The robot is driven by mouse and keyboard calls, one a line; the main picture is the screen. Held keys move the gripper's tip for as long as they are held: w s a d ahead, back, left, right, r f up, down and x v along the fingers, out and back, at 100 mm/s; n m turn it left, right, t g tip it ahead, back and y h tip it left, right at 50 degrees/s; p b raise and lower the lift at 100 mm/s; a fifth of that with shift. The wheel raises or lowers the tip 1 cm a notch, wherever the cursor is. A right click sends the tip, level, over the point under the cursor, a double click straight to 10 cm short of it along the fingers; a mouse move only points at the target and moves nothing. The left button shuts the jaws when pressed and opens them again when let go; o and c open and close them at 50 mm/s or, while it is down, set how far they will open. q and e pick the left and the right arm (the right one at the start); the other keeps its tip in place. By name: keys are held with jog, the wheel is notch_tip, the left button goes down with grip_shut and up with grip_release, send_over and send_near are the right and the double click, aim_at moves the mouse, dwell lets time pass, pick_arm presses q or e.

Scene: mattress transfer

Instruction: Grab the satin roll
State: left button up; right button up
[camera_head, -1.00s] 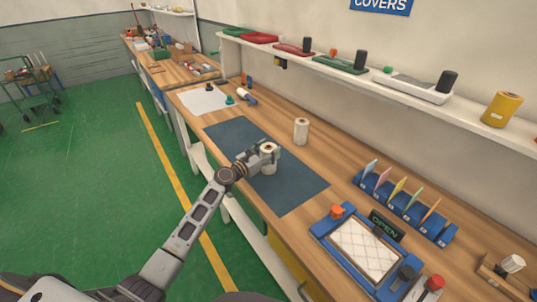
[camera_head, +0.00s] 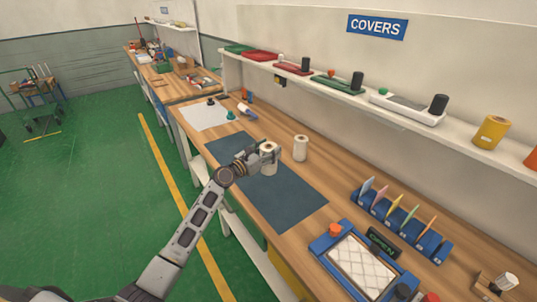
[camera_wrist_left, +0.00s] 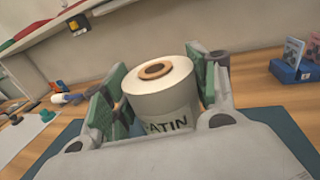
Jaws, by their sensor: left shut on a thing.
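The satin roll (camera_wrist_left: 163,95) is a white roll with a brown core and a dark "SATIN" label, partly cut off in the left wrist view. It stands upright between the green-padded fingers of my left gripper (camera_wrist_left: 158,100), which is shut on it. In the head view the roll (camera_head: 269,164) is at the left gripper (camera_head: 267,155), over the dark blue mat (camera_head: 285,203). I cannot tell whether its base touches the mat. My right gripper is not in view.
Another white roll (camera_head: 300,148) stands on the wooden bench just right of the mat. A blue-framed tray with quilted fabric (camera_head: 360,263) and a blue card rack (camera_head: 402,220) are nearer right. A wall shelf (camera_head: 330,87) with colored trays runs above the bench.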

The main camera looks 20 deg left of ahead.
pick_arm(q)
jog(key=shift+r, duration=0.5)
jog(key=shift+f, duration=0.1)
